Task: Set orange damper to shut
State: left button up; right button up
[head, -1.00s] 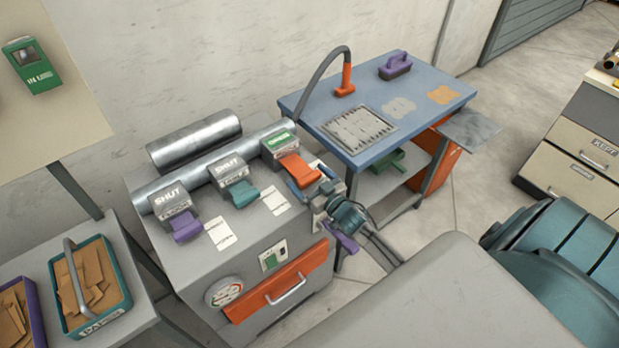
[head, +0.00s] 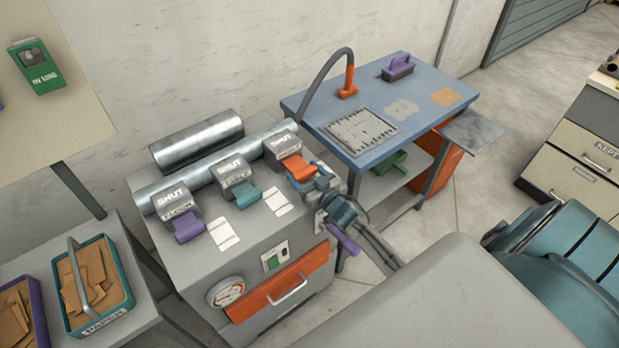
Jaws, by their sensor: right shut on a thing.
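The orange damper is the rightmost of three on top of the grey cabinet. Its grey box (head: 281,144) carries a label that reads as SHUT in white letters. Its orange handle (head: 296,165) slopes down toward the front right. My right gripper (head: 310,182) is shut on the lower end of the orange handle and partly hides it. My left gripper is not in view.
A teal damper handle (head: 246,195) and a purple damper handle (head: 188,229) stand to the left, both boxes reading SHUT. A metal pipe (head: 215,167) runs behind. An orange drawer (head: 280,283) fronts the cabinet. A blue table (head: 430,85) stands at right.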

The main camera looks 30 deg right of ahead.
jog(key=o, duration=1.4)
jog(key=shift+s, duration=0.1)
jog(key=shift+s+f, duration=0.1)
jog(key=shift+s, duration=0.15)
jog(key=shift+s+d+b, duration=0.15)
jog(key=shift+s+b, duration=0.3)
jog(key=shift+s, duration=1.25)
jog(key=shift+s+d+b, duration=0.15)
jog(key=shift+s+b, duration=0.35)
jog(key=shift+s, duration=1.25)
jog(key=shift+s+d+b, duration=0.15)
jog(key=shift+s+b, duration=0.3)
jog(key=shift+s, duration=1.25)
